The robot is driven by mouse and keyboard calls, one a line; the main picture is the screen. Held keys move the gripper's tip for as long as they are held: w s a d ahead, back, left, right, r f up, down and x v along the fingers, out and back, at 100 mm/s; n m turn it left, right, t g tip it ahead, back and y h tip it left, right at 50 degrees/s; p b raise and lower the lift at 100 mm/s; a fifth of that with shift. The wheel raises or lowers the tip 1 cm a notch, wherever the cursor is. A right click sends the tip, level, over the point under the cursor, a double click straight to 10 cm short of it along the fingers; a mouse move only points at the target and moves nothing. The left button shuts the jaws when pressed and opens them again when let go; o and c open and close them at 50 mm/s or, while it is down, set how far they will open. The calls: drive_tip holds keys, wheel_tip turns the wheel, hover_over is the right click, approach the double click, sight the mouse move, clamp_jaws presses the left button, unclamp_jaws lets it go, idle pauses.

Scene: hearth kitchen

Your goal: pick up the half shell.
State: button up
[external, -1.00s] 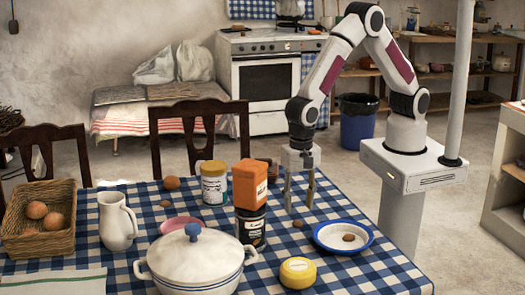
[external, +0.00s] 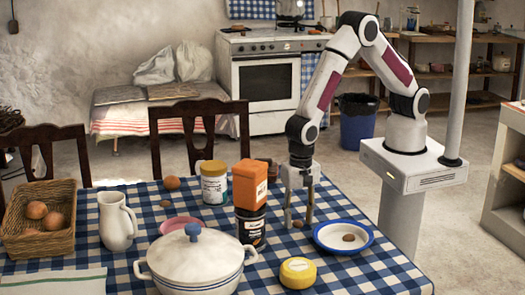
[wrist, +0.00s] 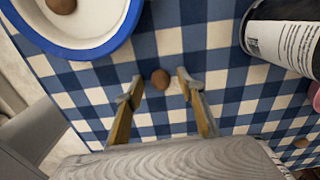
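A small brown nut-like piece (external: 298,224), which may be the half shell, lies on the checked tablecloth beside the blue-rimmed plate. In the wrist view this small brown piece (wrist: 160,79) shows between and just ahead of my fingertips, with a gap on each side. My gripper (external: 298,219) points down over it and is open; it also shows open in the wrist view (wrist: 160,87). A similar brown piece (external: 348,238) lies in the plate, and another (external: 165,204) lies near the pink dish. I cannot tell which of these is a half shell.
The blue-rimmed plate (external: 323,246) stands right of my gripper.

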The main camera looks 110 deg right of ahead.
sight(299, 222)
drive_tip(key=shift+c, duration=0.4)
drive_tip(key=c, duration=0.7)
drive_tip(key=shift+r, duration=0.15)
wheel_tip(299, 222, up, 10)
drive_tip(key=shift+f, duration=0.2)
idle(0.4)
idle(0.4)
